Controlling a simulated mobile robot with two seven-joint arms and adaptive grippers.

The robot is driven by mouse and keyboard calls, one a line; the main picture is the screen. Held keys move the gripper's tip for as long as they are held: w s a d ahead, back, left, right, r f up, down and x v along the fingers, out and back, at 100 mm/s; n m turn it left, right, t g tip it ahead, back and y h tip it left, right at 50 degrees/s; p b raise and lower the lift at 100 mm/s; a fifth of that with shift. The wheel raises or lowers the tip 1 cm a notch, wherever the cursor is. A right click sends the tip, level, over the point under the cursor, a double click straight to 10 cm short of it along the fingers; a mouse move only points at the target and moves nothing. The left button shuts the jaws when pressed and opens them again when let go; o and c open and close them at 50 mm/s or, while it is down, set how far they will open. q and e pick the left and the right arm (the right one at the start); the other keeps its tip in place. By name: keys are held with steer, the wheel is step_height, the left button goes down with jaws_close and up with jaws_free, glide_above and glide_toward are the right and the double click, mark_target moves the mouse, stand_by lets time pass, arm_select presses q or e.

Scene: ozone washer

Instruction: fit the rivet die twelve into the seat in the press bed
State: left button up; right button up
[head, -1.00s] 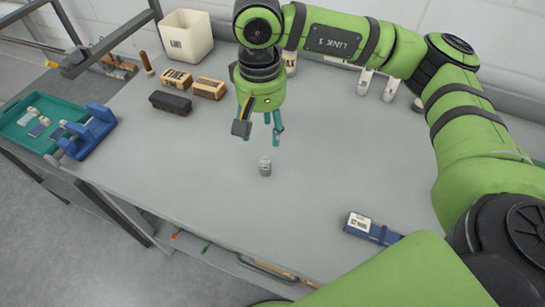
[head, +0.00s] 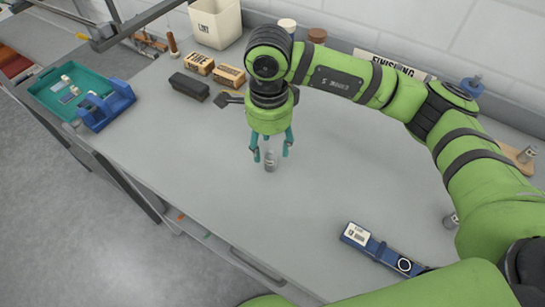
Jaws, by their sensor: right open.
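A small grey metal cylinder (head: 270,161), which looks like the die, stands upright on the grey bench. My right gripper (head: 271,151) points down just above it. Its teal fingers are open, spread to either side of the cylinder's top; I cannot tell whether they touch it. A blue bar (head: 380,249) with a white label and a dark ring (head: 404,265) at one end lies at the lower right; it may be the press bed with its seat, but I cannot read the label. My left gripper is not in view.
A blue holder (head: 105,107) and a teal tray (head: 62,92) with small parts are at the left. A black brush block (head: 189,87), labelled tan blocks (head: 229,75) and a white bin (head: 216,23) stand at the back. Another grey cylinder (head: 450,220) is at the right. The bench middle is clear.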

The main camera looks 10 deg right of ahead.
mark_target(270, 155)
step_height(270, 155, down, 4)
steer(key=shift+d+r+p, duration=0.15)
steer(key=shift+p, duration=0.8)
steer(key=shift+w+f, duration=0.1)
steer(key=shift+f, duration=0.45)
jaws_close()
steer(key=shift+r, duration=0.15)
